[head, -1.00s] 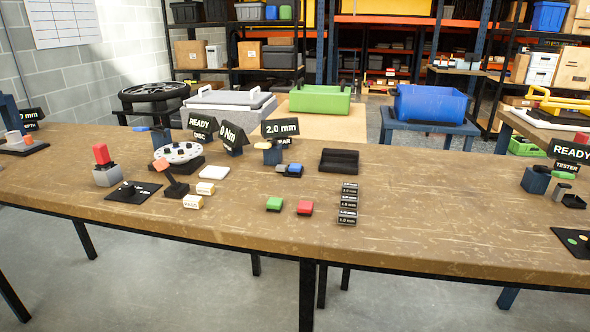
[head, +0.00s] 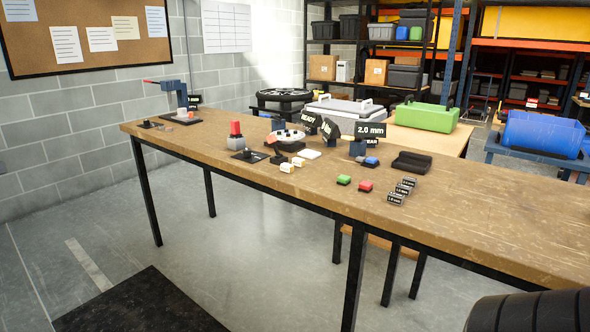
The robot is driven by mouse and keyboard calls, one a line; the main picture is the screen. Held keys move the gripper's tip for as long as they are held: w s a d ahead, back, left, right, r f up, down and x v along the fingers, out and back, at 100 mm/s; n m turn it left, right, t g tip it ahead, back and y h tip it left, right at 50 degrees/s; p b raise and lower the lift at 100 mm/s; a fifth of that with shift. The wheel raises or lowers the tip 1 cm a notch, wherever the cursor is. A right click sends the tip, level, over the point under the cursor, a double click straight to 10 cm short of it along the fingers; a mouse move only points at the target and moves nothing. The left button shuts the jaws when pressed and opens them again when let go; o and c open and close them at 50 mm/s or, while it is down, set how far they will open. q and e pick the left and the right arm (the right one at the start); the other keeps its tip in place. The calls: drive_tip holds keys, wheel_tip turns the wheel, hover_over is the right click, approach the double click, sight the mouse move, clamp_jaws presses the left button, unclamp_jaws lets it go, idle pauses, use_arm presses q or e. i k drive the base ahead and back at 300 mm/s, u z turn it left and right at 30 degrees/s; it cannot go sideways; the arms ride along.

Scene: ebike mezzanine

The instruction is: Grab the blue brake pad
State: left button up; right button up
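A small blue block (head: 371,162), likely the blue brake pad, lies on the wooden workbench (head: 480,222) just in front of the "2.0 mm" display (head: 370,130). It sits against or beside a dark part; I cannot tell which. A green pad (head: 343,180) and a red pad (head: 366,186) lie nearer the front edge, apart from it. Neither of my grippers is in view.
Several small black labelled blocks (head: 403,190) stand right of the red pad. A black tray (head: 411,162) is behind them. A white disc (head: 288,136) and a red-topped block (head: 235,136) stand left. A dark ribbed object (head: 530,312) fills the bottom right corner. Floor in front is mostly clear.

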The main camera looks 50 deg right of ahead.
sight(370, 161)
drive_tip(key=u, duration=0.7)
drive_tip(key=i, duration=0.45)
drive_tip(key=z, duration=1.15)
drive_tip(key=i, duration=1.45)
drive_tip(key=z, duration=1.4)
